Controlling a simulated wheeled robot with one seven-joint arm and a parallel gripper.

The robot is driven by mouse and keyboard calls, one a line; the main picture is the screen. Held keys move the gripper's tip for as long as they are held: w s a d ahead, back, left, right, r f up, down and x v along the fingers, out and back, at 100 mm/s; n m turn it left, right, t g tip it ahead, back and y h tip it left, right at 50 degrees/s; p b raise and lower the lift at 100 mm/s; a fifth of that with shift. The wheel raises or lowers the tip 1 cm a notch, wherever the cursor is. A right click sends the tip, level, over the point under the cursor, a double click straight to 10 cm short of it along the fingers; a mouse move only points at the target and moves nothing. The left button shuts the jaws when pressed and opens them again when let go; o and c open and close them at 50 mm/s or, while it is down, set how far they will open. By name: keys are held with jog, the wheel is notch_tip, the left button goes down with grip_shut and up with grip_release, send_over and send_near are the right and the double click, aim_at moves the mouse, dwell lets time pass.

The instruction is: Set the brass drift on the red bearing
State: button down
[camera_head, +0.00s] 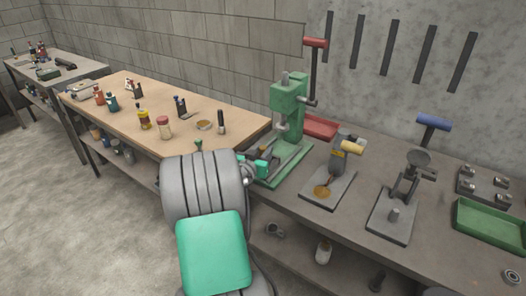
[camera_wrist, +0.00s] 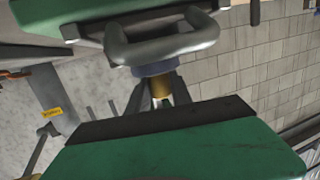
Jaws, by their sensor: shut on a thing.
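My gripper (camera_head: 256,168) is at the left front edge of the green press's base (camera_head: 285,165), low beside the press column. In the wrist view a small brass-coloured piece (camera_wrist: 160,87) shows between two dark legs; it may be the brass drift, partly hidden under a blue-grey collar. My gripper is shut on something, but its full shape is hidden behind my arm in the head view. The green press (camera_head: 290,98) has a red-gripped lever (camera_head: 316,43). I cannot make out a red bearing in either view.
A red tray (camera_head: 320,125) lies behind the press. A green tray (camera_head: 490,222) is at the far right. Bottles crowd the wooden bench (camera_head: 150,90).

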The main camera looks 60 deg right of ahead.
jog(key=c, duration=1.1)
grip_release()
jog(key=a, duration=0.2)
jog(key=a+b, duration=0.1)
jog(key=a, duration=0.2)
jog(key=a+r, duration=0.1)
jog(key=a, duration=0.1)
jog(key=shift+s+a+b, duration=0.3)
jog(key=shift+a, duration=0.1)
jog(key=w+a+f+n+t+y, duration=0.1)
jog(key=w+a+n+y, duration=0.15)
jog(key=w+a, duration=0.4)
jog(key=w+a+f+n+t+y+p, duration=0.1)
jog(key=w+a+n+t+y, duration=0.2)
jog(key=a, duration=0.6)
jog(key=w+a+f+n+y, duration=0.1)
jog(key=w+a+y, duration=0.3)
jog(key=a, duration=0.3)
jog(key=s+a+n+y, duration=0.2)
jog(key=a+n, duration=0.1)
jog(key=a, duration=0.5)
jog(key=s+a+n+g+y, duration=0.1)
jog(key=a+n, duration=0.3)
jog(key=a, duration=0.5)
jog(key=s+a+n+g+y, duration=0.1)
jog(key=s+a+n+y, duration=0.2)
jog(key=a, duration=0.6)
jog(key=shift+s+a+r+n+y, duration=0.2)
jog(key=shift+s+r+n+y, duration=0.2)
jog(key=shift+s, duration=0.2)
